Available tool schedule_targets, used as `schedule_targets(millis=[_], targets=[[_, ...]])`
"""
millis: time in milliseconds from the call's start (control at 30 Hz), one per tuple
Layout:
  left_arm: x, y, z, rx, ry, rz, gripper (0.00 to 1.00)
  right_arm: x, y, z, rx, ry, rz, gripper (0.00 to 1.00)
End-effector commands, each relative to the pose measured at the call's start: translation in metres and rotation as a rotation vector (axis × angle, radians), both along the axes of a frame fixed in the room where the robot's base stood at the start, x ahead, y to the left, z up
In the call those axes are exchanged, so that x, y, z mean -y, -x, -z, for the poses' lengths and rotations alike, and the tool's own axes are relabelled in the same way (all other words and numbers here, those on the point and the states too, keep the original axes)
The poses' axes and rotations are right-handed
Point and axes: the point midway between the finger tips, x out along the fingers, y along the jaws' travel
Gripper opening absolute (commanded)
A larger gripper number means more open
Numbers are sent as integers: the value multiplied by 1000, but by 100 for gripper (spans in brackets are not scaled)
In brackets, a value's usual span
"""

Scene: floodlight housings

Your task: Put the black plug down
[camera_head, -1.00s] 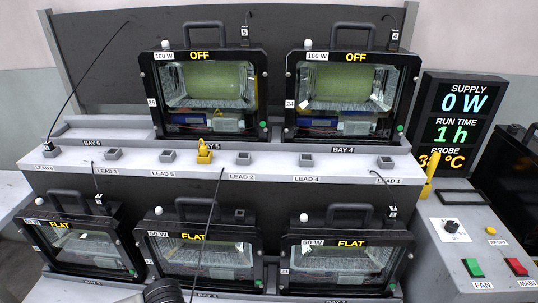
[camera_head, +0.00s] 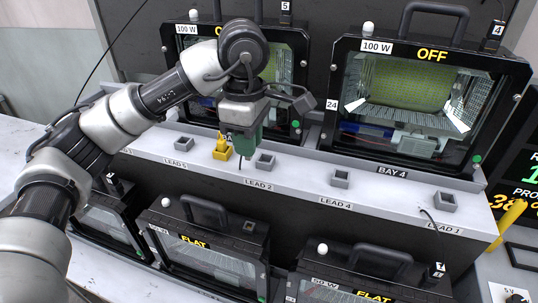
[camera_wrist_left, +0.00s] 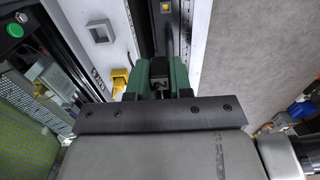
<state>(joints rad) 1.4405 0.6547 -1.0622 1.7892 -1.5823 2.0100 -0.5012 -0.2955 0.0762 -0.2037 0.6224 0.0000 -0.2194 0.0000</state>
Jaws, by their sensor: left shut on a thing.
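My left gripper (camera_head: 243,143), with green fingers, is over the white ledge near the LEAD 2 label (camera_head: 258,186). In the wrist view the gripper (camera_wrist_left: 160,80) is shut on the black plug (camera_wrist_left: 159,76), which bears a 2. The fingers hide the plug in the head view; only a thin dark cord (camera_head: 241,164) shows below them. My right gripper is not in view.
A yellow piece (camera_head: 222,150) sits in the holder left of my gripper. More grey holders stand along the ledge, one by LEAD 4 (camera_head: 340,178). An OFF floodlight (camera_head: 410,95) stands behind; FLAT floodlights (camera_head: 205,245) stand in front, lower down.

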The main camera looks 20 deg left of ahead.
Motion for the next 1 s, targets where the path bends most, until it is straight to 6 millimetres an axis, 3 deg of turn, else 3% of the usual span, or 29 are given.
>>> schedule_targets(millis=[267,500,733,1000], targets=[[1,-57,35,-7,3,-5,0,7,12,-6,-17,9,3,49],[0,-100,59,-5,1,-5,0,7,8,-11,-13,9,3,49],[-1,-111,73,-5,-1,-2,0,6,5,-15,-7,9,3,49],[-1,-110,106,-2,-1,-1,0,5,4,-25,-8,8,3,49]])
